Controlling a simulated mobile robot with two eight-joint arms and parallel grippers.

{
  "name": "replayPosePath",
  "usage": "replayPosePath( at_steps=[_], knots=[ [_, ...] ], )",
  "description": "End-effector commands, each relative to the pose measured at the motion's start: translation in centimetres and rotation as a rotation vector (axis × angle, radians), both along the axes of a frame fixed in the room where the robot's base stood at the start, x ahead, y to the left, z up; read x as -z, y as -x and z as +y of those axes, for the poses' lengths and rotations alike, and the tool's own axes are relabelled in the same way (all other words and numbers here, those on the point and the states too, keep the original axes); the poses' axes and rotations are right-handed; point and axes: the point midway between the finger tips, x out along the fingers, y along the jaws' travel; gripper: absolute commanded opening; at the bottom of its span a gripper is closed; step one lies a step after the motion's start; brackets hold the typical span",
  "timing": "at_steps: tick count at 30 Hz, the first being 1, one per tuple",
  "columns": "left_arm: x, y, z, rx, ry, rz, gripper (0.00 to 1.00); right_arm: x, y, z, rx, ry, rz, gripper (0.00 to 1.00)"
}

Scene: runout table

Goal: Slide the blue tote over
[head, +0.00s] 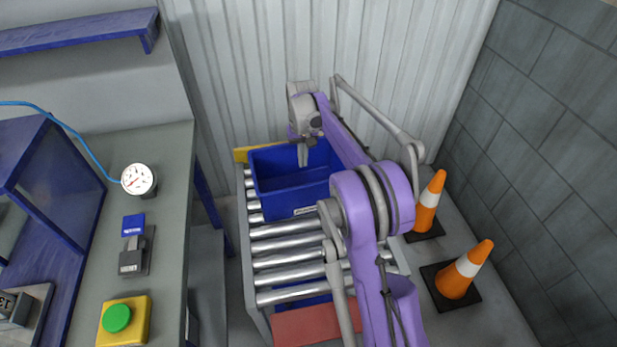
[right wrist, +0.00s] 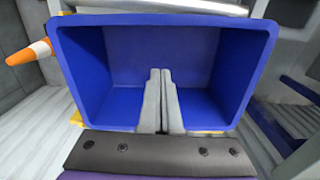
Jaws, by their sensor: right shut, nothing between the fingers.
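The blue tote (head: 288,193) sits upright on the far end of the roller table (head: 283,251) in the head view. My right arm reaches over the rollers from the front. My right gripper (head: 302,160) is at the tote's opening, its fingers pointing down, shut with nothing between them. In the right wrist view the tote (right wrist: 85,75) fills the middle and looks empty, and the shut fingers (right wrist: 164,80) show in front of its interior. I cannot tell whether they touch a wall. My arm hides the tote's right part in the head view. My left gripper is not in view.
Bare rollers lie in front of the tote, with a red panel (head: 308,324) at the near end. Two orange cones (head: 428,203) (head: 464,271) stand on the right. A grey bench (head: 172,222) with a gauge (head: 139,180) and green button (head: 117,318) is left. A corrugated wall (head: 250,60) is behind.

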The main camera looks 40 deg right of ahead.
Motion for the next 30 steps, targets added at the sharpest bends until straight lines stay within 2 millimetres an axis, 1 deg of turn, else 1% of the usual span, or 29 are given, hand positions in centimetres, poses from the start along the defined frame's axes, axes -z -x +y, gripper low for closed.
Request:
replayPosePath(
  at_steps=[5,15,18,21,25,30],
  knots=[
    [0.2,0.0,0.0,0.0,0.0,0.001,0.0,2.6,0.0,0.0,-0.001,0.0,0.0,0.0],
    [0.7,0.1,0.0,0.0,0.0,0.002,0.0,9.8,0.0,0.0,-0.001,0.0,0.0,0.0],
    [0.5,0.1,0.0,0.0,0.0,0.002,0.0,9.5,1.6,0.9,-0.001,0.0,0.0,0.0],
    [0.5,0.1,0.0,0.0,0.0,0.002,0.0,9.5,2.6,1.5,-0.001,0.0,0.0,0.0],
    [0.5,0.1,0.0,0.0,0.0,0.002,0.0,9.5,3.3,1.9,-0.001,0.0,0.0,0.0],
    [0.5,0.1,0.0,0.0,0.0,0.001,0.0,9.5,3.5,2.0,0.0,0.0,0.0,0.0]
  ],
)
